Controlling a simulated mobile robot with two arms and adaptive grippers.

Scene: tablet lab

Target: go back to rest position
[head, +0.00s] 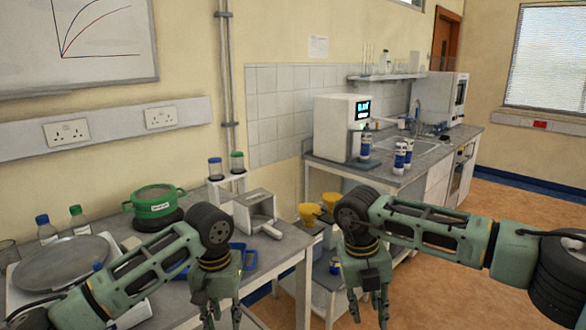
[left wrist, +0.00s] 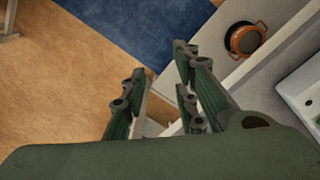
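My left gripper (head: 222,314) hangs in front of the left bench in the head view, fingers pointing down. In the left wrist view its two green fingers (left wrist: 160,75) stand apart with nothing between them. My right gripper (head: 367,308) hangs in front of the gap between the benches in the head view. Its fingers point down, stand apart and hold nothing. Both arms are bent at the dark round joints, with the forearms raised.
The left bench (head: 285,255) carries a green sieve (head: 154,204), a grey scoop-like box (head: 254,212), capped bottles (head: 46,230) and a round grey plate (head: 64,262). Yellow funnels (head: 310,213) stand between the benches. An orange-rimmed round vessel (left wrist: 246,40) shows below. Floor (head: 470,270) is clear at right.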

